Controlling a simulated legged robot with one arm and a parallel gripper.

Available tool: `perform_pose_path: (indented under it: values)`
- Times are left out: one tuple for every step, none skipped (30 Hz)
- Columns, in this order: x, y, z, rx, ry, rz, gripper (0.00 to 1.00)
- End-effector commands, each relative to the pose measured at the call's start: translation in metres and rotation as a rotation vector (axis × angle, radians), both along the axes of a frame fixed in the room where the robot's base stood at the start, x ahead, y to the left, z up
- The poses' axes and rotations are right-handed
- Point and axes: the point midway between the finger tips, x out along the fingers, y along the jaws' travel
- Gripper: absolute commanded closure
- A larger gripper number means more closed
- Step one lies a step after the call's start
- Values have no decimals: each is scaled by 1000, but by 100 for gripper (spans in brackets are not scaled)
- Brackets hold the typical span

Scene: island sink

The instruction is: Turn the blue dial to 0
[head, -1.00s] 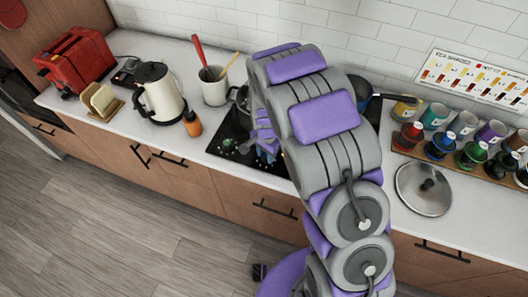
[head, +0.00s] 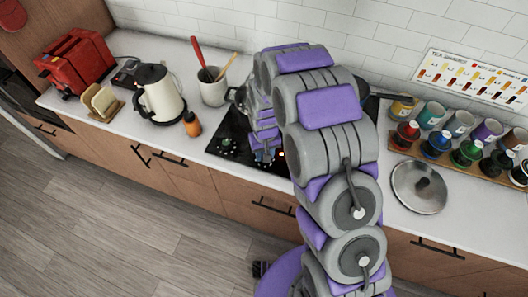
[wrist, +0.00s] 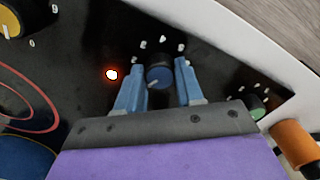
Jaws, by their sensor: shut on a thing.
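The blue dial (wrist: 160,77) sits on the black cooktop (wrist: 75,75), with small white marks around its far side that I cannot read. A pale pointer line on the dial points to the lower left in the wrist view. My gripper (wrist: 159,66) has its two blue fingers on either side of the dial and is shut on it. In the head view my gripper (head: 265,155) is low over the front of the cooktop, and the blue dial cannot be made out there.
A yellow dial (wrist: 10,20) and a green dial (wrist: 258,108) flank the blue one. An orange bottle (head: 192,124) and a kettle (head: 158,94) stand left of the cooktop. A lid (head: 420,187) lies to the right. The counter front is clear.

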Motion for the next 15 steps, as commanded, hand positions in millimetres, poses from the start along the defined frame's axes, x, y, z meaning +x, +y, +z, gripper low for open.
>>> perform_pose_path:
  values:
    - [4, 1, 3, 4, -13, 44, 94]
    - [5, 1, 3, 4, -13, 71, 94]
    - [5, 1, 3, 4, -13, 109, 94]
    - [5, 2, 3, 4, -14, 137, 94]
    - [5, 2, 3, 5, -14, 167, 94]
    - [5, 2, 4, 4, -14, 206, 94]
    - [5, 2, 4, 3, -14, 234, 94]
    - [5, 2, 4, 3, -14, 262, 94]
    - [5, 3, 4, 2, -15, 301, 94]
    - [5, 3, 4, 4, -15, 329, 94]
    - [5, 3, 4, 4, -15, 357, 94]
    - [5, 3, 4, 3, -15, 395, 94]
    - [5, 3, 4, 3, -15, 422, 94]
    - [5, 3, 4, 3, -15, 451, 94]
    - [5, 3, 4, 2, -14, 490, 94]
